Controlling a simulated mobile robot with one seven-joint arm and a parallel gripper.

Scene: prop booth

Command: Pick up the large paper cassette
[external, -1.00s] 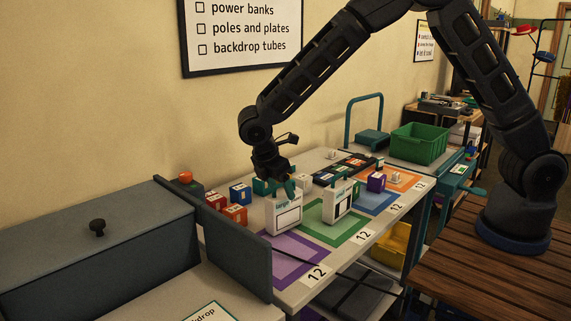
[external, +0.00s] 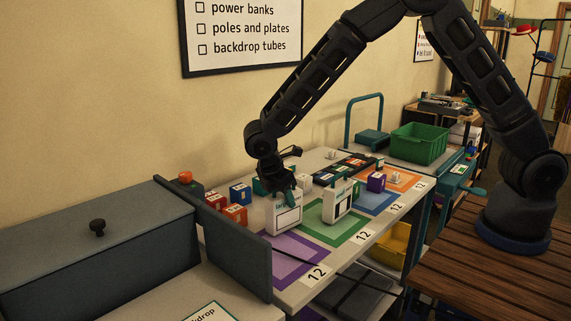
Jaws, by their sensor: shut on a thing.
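The large paper cassette (external: 286,217) is a white upright box with a dark-framed panel on its front and printing along its top. It stands at the back edge of the purple-framed square (external: 286,259) on the table. My gripper (external: 285,190) points down over its top and is shut on it; the fingertips are partly hidden by the cassette and the hand. I cannot tell whether its underside touches the table. A second white cassette (external: 338,199) stands upright to the right, by the green-framed square (external: 335,225).
Red boxes (external: 234,214) and a blue box (external: 240,194) stand left of my gripper. A grey partition (external: 236,246) borders the table's left end. A green crate (external: 419,144) stands farther back.

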